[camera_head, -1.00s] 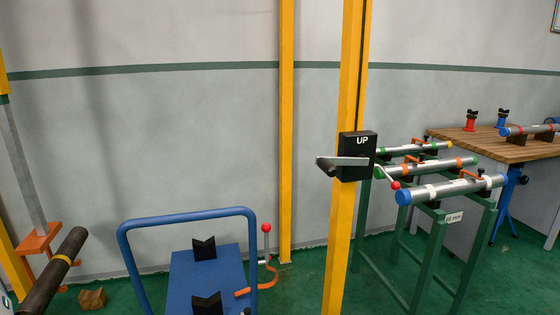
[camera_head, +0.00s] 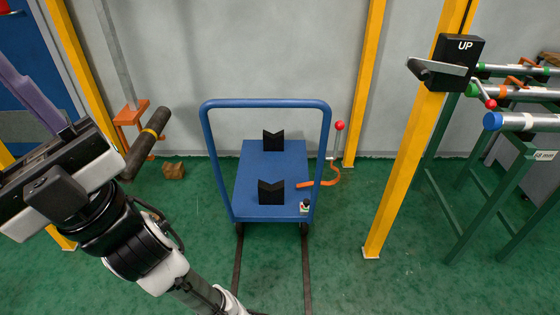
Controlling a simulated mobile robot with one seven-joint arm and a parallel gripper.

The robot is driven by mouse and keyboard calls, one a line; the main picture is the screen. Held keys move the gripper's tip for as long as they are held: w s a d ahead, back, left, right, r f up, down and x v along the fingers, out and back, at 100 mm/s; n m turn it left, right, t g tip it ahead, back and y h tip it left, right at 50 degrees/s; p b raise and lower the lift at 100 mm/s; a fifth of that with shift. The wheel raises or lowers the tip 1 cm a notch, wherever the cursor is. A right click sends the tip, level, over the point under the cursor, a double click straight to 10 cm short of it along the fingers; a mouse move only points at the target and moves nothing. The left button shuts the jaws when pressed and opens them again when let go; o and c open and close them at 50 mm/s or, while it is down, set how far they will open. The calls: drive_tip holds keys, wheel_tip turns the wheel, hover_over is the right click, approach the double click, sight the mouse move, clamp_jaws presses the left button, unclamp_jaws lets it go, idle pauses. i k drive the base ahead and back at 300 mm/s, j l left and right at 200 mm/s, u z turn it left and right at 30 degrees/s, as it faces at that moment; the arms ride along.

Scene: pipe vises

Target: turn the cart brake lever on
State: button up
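The blue cart (camera_head: 237,178) stands in the middle on two dark floor rails, its push handle upright at the near end. Two black V-blocks sit on its deck, a near one (camera_head: 270,191) and a far one (camera_head: 273,141). A small knob with red, white and green parts (camera_head: 305,205) is at the deck's near right corner. I cannot tell which is the brake lever. My gripper (camera_head: 55,175) is at the far left, well apart from the cart; its fingers are not clear.
A yellow post (camera_head: 405,175) with a black box marked UP (camera_head: 455,60) and a crank stands right of the cart. Pipes on a green stand (camera_head: 470,205) are farther right. A dark pipe (camera_head: 148,143) and brown block (camera_head: 173,171) are left. Green floor in front is open.

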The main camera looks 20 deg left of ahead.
sight(338, 125)
drive_tip(key=i+l, duration=0.1)
drive_tip(key=l, duration=0.2)
drive_tip(key=i+l, duration=0.5)
drive_tip(key=l, duration=0.1)
